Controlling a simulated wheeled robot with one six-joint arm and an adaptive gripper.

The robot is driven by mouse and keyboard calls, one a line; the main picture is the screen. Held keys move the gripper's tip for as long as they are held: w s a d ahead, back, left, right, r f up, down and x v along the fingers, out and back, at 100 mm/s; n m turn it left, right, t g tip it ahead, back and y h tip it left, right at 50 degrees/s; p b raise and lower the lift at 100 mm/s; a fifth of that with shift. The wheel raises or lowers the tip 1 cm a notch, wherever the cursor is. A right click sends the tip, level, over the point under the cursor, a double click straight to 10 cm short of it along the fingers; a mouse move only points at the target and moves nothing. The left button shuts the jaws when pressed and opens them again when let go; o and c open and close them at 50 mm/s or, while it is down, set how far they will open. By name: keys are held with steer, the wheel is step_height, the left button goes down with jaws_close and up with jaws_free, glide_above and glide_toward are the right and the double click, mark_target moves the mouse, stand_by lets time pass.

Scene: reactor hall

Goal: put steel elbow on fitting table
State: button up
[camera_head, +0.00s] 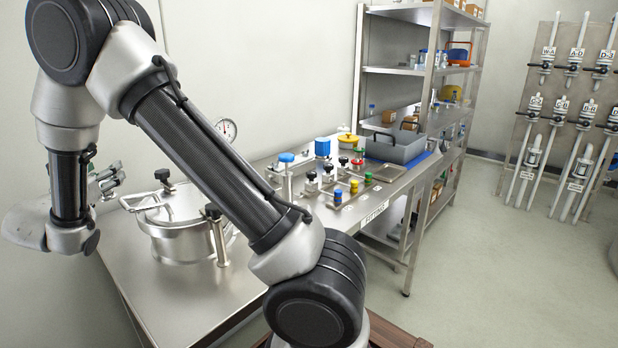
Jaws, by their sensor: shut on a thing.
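My gripper (108,178) is at the left, partly hidden behind my own wrist link, with its fingers showing just right of it. The fingers are shut on a small grey metal part, likely the steel elbow; its shape is too small and covered to make out. The gripper shows over the left part of the picture, left of the lidded steel pot; its height above the table cannot be told. The fitting table (341,223) is a long steel bench with a label reading FITTING on its front edge. My arm covers part of it.
The steel pot (180,236) with clamps stands on the near bench, a dial gauge (227,128) behind it. Several coloured-capped valves and fittings crowd the table's middle. A grey open bin (395,148) is farther back.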

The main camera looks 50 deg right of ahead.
steer(key=shift+w+d+r, duration=0.45)
steer(key=shift+d+r, duration=0.1)
steer(key=shift+d, duration=0.05)
step_height(320, 180, down, 10)
steer(key=shift+f, duration=0.1)
steer(key=o, duration=1.3)
steer(key=v, duration=1.2)
steer(key=shift+a, duration=0.2)
